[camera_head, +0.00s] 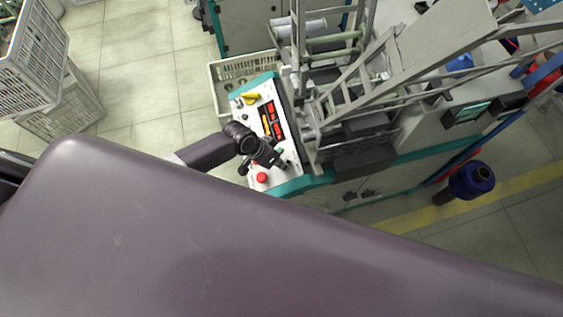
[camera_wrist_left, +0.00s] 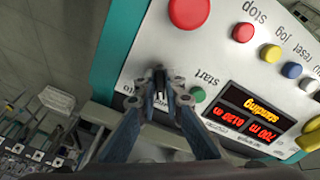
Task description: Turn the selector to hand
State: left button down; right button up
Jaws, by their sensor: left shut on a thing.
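The control panel (camera_head: 258,183) is a white slanted face with teal edges, and it fills much of the left wrist view (camera_wrist_left: 220,60). The small dark selector (camera_wrist_left: 159,76) sits on it, left of the green start button (camera_wrist_left: 197,94). My left gripper (camera_wrist_left: 160,92) has its fingertips closed around the selector, hiding much of the knob and its markings. In the head view my left gripper (camera_head: 279,163) reaches the lower part of the panel, and the selector is hardly distinguishable there. My right gripper is not in view.
A large red button (camera_wrist_left: 189,10) and a red stop button (camera_wrist_left: 243,32) are close by, with a lit red and yellow display (camera_wrist_left: 250,115). A metal machine frame (camera_head: 350,75) rises right of the panel. A beige crate (camera_head: 228,72) stands behind.

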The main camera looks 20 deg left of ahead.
pick_arm(q)
jog(key=c, duration=2)
grip_release()
jog(key=shift+c, duration=0.2)
jog(key=v, duration=1.2)
